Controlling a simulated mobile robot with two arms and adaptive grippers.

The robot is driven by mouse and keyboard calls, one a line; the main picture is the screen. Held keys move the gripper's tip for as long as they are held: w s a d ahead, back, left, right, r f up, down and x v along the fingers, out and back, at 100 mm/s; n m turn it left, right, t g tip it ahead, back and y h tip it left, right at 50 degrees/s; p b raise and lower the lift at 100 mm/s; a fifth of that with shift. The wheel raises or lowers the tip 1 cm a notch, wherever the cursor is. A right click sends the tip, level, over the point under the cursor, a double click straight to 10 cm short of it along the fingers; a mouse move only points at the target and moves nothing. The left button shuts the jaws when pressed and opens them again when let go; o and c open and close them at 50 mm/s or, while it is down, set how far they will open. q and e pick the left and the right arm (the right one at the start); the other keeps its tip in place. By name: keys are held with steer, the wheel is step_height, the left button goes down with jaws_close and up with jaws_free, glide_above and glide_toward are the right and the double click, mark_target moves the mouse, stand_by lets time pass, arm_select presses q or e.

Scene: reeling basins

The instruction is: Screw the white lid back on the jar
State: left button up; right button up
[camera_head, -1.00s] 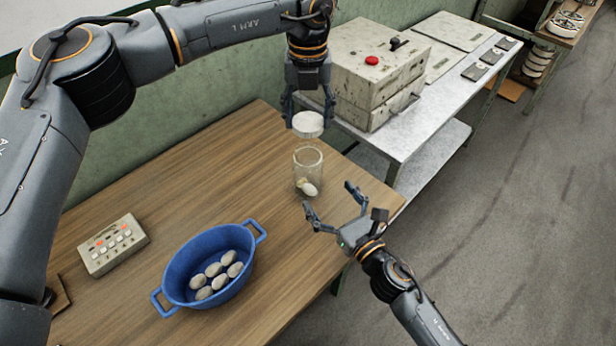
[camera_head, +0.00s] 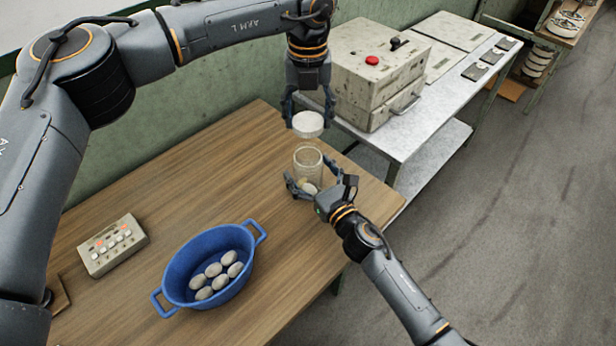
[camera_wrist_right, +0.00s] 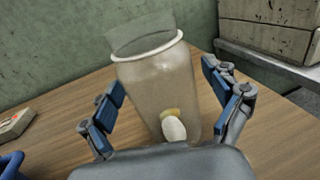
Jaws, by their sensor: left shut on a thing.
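The clear glass jar (camera_head: 308,160) stands upright and open on the wooden table, with a pale oval cocoon low inside; it also shows in the right wrist view (camera_wrist_right: 160,85). My left gripper (camera_head: 308,118) is shut on the white lid (camera_head: 308,125) and holds it level, a little above the jar's mouth. My right gripper (camera_head: 315,182) is low at the jar, with one finger on each side of it. In the right wrist view its fingers (camera_wrist_right: 168,105) are spread, with gaps between them and the glass.
A blue two-handled basin (camera_head: 180,270) with several cocoons and a button box (camera_head: 113,245) stand on the wooden table (camera_head: 190,180). A large beige box with a red button (camera_head: 375,75) stands on the metal bench (camera_head: 425,125) behind. The table's right edge is close to the jar.

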steer(key=c, duration=1.5)
arm_select(q)
glide_above(308, 144)
steer(key=s, duration=0.3)
steer(key=shift+w+f, duration=0.15)
steer(key=shift+f, duration=1.1)
steer(key=shift+w+f, duration=0.1)
steer(key=shift+f, duration=1.15)
steer(key=shift+f, duration=0.1)
steer(key=shift+f, duration=0.8)
steer(key=shift+f, duration=0.6)
